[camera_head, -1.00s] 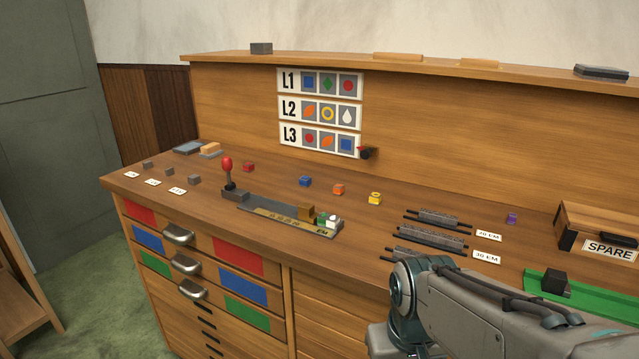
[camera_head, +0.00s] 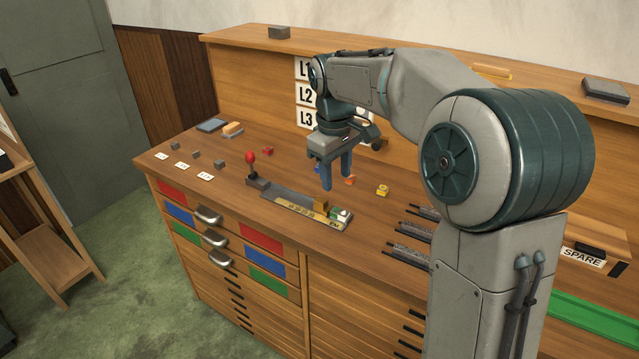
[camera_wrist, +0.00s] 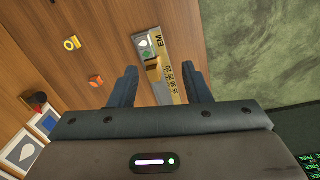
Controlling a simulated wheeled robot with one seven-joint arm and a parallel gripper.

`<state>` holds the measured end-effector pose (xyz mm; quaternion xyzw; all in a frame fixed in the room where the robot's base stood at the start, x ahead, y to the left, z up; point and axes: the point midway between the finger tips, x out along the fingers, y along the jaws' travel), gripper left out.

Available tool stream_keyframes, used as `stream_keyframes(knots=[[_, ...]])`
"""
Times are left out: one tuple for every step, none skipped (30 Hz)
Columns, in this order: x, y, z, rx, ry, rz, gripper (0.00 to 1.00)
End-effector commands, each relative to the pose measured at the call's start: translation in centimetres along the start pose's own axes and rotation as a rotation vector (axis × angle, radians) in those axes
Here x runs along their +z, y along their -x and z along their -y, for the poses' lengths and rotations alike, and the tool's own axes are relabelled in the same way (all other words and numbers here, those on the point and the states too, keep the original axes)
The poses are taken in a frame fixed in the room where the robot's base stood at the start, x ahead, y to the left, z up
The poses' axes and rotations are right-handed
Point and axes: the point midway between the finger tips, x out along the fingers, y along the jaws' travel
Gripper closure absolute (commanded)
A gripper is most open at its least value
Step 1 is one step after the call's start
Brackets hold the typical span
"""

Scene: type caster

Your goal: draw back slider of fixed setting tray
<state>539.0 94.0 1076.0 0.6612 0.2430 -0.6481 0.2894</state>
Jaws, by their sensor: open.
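The setting tray (camera_head: 285,206) is a dark grey channel with a gold scale strip along its front edge, lying on the wooden bench top. A brown block that looks like its slider (camera_head: 321,205) stands near its right end, beside small green and white pieces (camera_head: 340,213). A lever with a red knob (camera_head: 251,161) is at the left end. In the wrist view the tray (camera_wrist: 168,70) and the brown slider (camera_wrist: 152,73) show beyond and between the fingers. My gripper (camera_head: 336,185) is open, pointing down above the bench behind the tray, touching nothing that I can see.
A yellow block (camera_head: 383,190), an orange block (camera_head: 350,181) and a red block (camera_head: 267,151) sit behind the tray. Dark racks (camera_head: 408,250) lie to the right. My arm hides part of the label board and right bench.

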Motion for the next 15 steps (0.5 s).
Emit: stream_keyframes(knots=[[-1.6,0.6,-0.7,-0.012,0.041,0.0,0.56],[-2.4,0.7,-1.0,-0.019,0.063,0.0,0.56],[-3.4,0.9,-1.3,-0.027,0.092,-0.002,0.56],[-4.0,0.9,-1.6,-0.034,0.111,-0.003,0.56],[-4.6,1.1,-1.8,-0.038,0.128,-0.005,0.56],[-5.2,1.1,-2.1,-0.045,0.149,-0.006,0.56],[-5.6,1.2,-2.3,-0.049,0.162,-0.007,0.56],[-6.0,1.2,-2.5,-0.053,0.172,-0.009,0.56],[-6.4,1.2,-2.6,-0.058,0.186,-0.01,0.56],[-6.6,1.3,-2.8,-0.061,0.194,-0.011,0.56],[-6.8,1.3,-2.8,-0.064,0.2,-0.012,0.56],[-7.0,1.2,-2.9,-0.066,0.206,-0.013,0.56],[-7.1,1.2,-3.0,-0.067,0.209,-0.014,0.56],[-7.2,1.1,-3.0,-0.067,0.212,-0.014,0.56],[-7.2,0.8,-3.0,-0.068,0.214,-0.014,0.56]])
